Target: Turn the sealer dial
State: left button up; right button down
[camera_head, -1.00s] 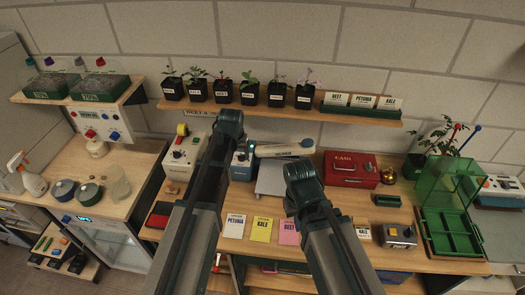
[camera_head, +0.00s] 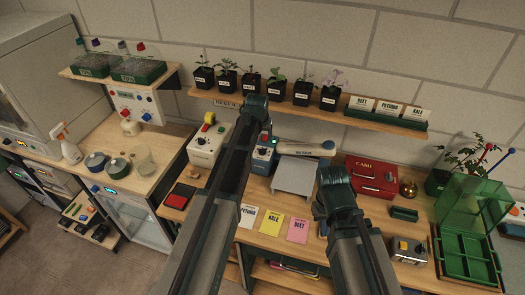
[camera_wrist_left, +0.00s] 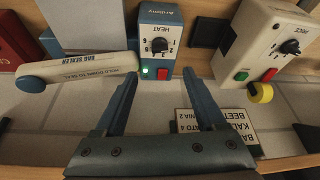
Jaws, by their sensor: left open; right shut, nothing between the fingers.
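The sealer is a blue and white box (camera_head: 262,158). In the left wrist view its white front (camera_wrist_left: 160,32) is marked HEAT, with a black dial (camera_wrist_left: 159,45), a lit green lamp (camera_wrist_left: 145,71) and a red button (camera_wrist_left: 162,74). Its long white arm (camera_wrist_left: 80,75) lies to the left there. My left gripper (camera_wrist_left: 160,76) is open and empty; its blue fingers point toward the box front, tips near the lamp and button, with the dial beyond and apart. My right gripper (camera_head: 323,218) is shut and empty, right of the sealer; its fingers are mostly hidden.
A white device with a dial (camera_wrist_left: 290,46) and yellow roll (camera_wrist_left: 262,93) stands beside the sealer. A grey platform (camera_head: 293,178) and red cash box (camera_head: 372,177) stand on the other side. Potted seedlings (camera_head: 275,88) line the shelf above. Coloured packets (camera_head: 270,225) lie in front.

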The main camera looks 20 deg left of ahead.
aim_at(262, 149)
pick_arm(q)
jog(key=b+x, duration=0.9)
jog(key=x, duration=0.2)
jog(key=shift+f, duration=0.2)
jog(key=shift+r, duration=0.1)
grip_shut()
